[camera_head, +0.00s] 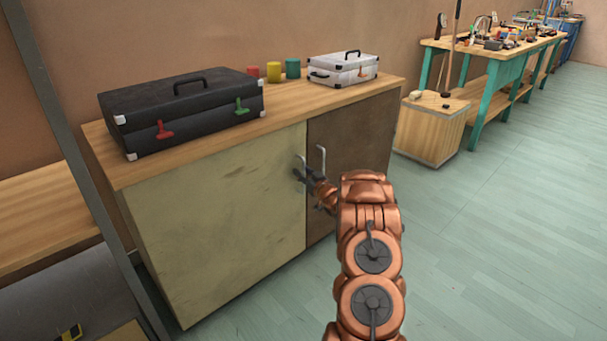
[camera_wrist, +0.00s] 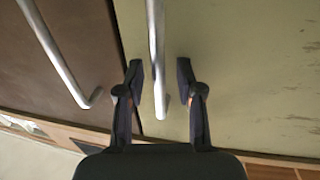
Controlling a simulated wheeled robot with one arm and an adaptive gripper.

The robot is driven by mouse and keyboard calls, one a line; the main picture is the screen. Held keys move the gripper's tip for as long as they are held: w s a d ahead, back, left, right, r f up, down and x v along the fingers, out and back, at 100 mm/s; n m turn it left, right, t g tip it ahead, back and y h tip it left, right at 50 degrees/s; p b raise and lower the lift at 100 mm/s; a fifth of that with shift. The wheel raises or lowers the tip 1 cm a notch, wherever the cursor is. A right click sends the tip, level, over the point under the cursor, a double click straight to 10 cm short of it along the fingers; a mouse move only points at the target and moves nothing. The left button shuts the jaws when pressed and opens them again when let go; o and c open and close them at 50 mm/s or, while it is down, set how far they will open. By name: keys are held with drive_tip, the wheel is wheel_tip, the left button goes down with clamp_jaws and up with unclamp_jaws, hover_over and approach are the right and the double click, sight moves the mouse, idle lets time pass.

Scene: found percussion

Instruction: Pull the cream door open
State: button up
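The cream door (camera_head: 220,210) is the left front of a low wooden cabinet and looks shut. It also fills the right of the wrist view (camera_wrist: 250,80). Its metal bar handle (camera_wrist: 156,50) is near its edge beside the brown door. My gripper (camera_head: 303,173) is at this handle, with its arm reaching in from the lower right. In the wrist view my gripper (camera_wrist: 161,75) is open, one finger on each side of the handle's end, with a gap visible on both sides. The head view shows little of the handle behind the fingers.
The brown door (camera_head: 350,150) with its own bar handle (camera_head: 321,160) is just right. A black case (camera_head: 185,105), several coloured cups (camera_head: 274,72) and a white case (camera_head: 343,70) stand on the cabinet top. A grey post (camera_head: 75,150) is at left. The floor in front is clear.

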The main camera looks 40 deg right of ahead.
clamp_jaws()
idle(0.6)
